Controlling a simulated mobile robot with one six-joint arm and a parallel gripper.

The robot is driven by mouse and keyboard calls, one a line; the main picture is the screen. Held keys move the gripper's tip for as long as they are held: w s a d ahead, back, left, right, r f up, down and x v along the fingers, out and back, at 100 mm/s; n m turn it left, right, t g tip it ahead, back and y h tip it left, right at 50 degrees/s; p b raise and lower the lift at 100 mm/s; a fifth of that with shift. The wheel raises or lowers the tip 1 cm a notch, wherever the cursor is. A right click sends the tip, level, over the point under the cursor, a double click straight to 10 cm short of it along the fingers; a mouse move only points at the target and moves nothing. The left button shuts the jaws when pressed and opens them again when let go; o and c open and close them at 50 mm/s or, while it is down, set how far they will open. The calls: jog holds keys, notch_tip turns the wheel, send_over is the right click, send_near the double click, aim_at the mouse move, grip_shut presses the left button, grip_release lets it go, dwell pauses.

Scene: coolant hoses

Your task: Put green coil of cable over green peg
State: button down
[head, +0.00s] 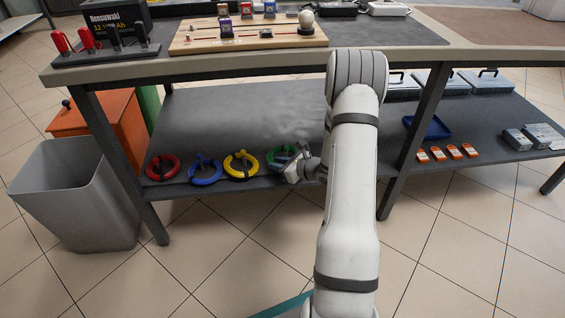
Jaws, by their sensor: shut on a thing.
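The green coil of cable (278,154) is at the front of the lower shelf, right of the yellow coil, partly hidden by my gripper. My gripper (294,172) reaches in from the right and is shut on the near right side of the green coil. The coil looks low, at shelf level; whether it touches the shelf is too small to tell. I cannot make out a green peg anywhere in this view.
Red (150,174), blue (206,181) and yellow (229,165) coils lie left of the green one. The tabletop (260,66) overhangs the lower shelf (215,115). A table leg (400,165) stands right of my arm. A grey bin (75,190) stands at left.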

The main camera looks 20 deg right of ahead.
jog(key=c, duration=1.2)
grip_release()
jog(key=p+v, duration=0.3)
jog(key=v, duration=0.4)
jog(key=shift+s+d+r, duration=0.15)
jog(key=shift+s+d, duration=0.1)
jog(key=shift+s, duration=0.05)
